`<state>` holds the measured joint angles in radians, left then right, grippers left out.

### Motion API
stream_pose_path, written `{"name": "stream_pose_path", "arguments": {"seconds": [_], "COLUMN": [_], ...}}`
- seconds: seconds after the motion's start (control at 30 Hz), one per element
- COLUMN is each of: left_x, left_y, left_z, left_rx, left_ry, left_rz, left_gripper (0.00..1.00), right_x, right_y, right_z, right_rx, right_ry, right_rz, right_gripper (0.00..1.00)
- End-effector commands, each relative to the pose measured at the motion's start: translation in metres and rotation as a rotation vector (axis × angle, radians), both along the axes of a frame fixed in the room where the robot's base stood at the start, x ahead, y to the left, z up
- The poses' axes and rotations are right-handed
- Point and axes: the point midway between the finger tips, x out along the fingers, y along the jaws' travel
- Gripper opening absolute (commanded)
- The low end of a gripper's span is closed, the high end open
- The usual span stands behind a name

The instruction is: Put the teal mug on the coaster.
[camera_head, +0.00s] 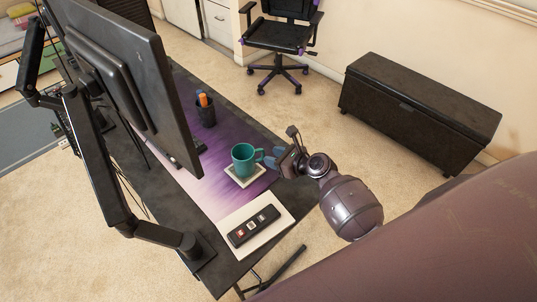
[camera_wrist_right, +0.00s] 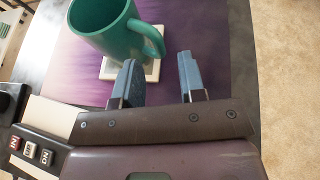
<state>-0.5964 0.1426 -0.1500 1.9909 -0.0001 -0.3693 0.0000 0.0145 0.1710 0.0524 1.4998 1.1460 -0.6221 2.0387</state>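The teal mug (camera_head: 243,157) stands upright over the pale square coaster (camera_head: 243,181) on the desk, and appears to rest on it. In the right wrist view the mug (camera_wrist_right: 103,25) has its handle (camera_wrist_right: 153,38) towards my gripper, and the coaster (camera_wrist_right: 150,71) shows beneath and beside it. My right gripper (camera_head: 267,158) is just to the right of the mug in the head view. Its two blue fingers (camera_wrist_right: 159,80) are spread apart with nothing seen between them, close to the handle. My left gripper is not in view.
A monitor (camera_head: 150,85) on a black arm stands left of the mug. A pen cup (camera_head: 205,113) is behind it. A white pad (camera_head: 275,212) with a black button box (camera_head: 254,226) lies in front. A purple mat (camera_head: 211,178) covers part of the desk.

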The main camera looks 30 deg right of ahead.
Motion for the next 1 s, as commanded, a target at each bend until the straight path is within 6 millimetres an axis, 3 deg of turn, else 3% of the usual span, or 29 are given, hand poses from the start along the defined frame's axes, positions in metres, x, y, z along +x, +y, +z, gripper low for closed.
{"name": "stream_pose_path", "arguments": {"seconds": [0.3,0.67,0.77,1.0], "left_x": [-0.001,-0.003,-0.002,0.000], "left_y": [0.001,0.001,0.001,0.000], "left_z": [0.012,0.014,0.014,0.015], "left_rx": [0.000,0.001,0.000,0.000], "left_ry": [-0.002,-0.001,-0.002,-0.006], "left_rz": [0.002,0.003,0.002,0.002], "left_gripper": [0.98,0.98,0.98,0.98], "right_x": [-0.050,-0.076,-0.085,-0.124], "right_y": [-0.027,-0.038,-0.038,-0.034], "right_z": [0.025,0.032,0.025,-0.001], "right_rx": [-0.002,-0.040,-0.172,-0.785], "right_ry": [0.000,-0.010,-0.043,-0.194], "right_rz": [-0.001,0.011,0.046,0.261], "right_gripper": [0.37,0.37,0.37,0.37]}}
